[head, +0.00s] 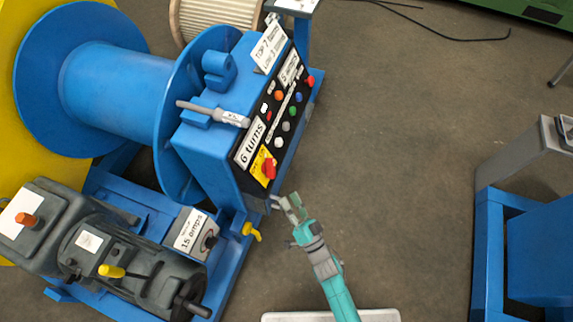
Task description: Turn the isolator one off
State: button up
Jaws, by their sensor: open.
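The isolator (269,168) is a red rotary handle on a yellow plate. It sits at the lower end of the black control panel on the blue machine (215,150). Whether its handle stands at on or off is too small to read. My gripper (284,203) is open and empty. It is just below and slightly right of the isolator in the picture, apart from it, near the panel's lower corner.
The panel carries several coloured buttons (278,95) and a "6 turns" label (250,143). A grey box marked 15 amps (195,233) and a yellow lever (251,231) are nearby at lower left. Open floor (400,130) lies to the right, before a blue frame (490,240).

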aim_at(274, 171)
jog(key=shift+y, duration=0.4)
jog(key=x, duration=1.2)
jog(key=shift+w+f, duration=0.25)
jog(key=shift+w, duration=0.25)
grip_shut()
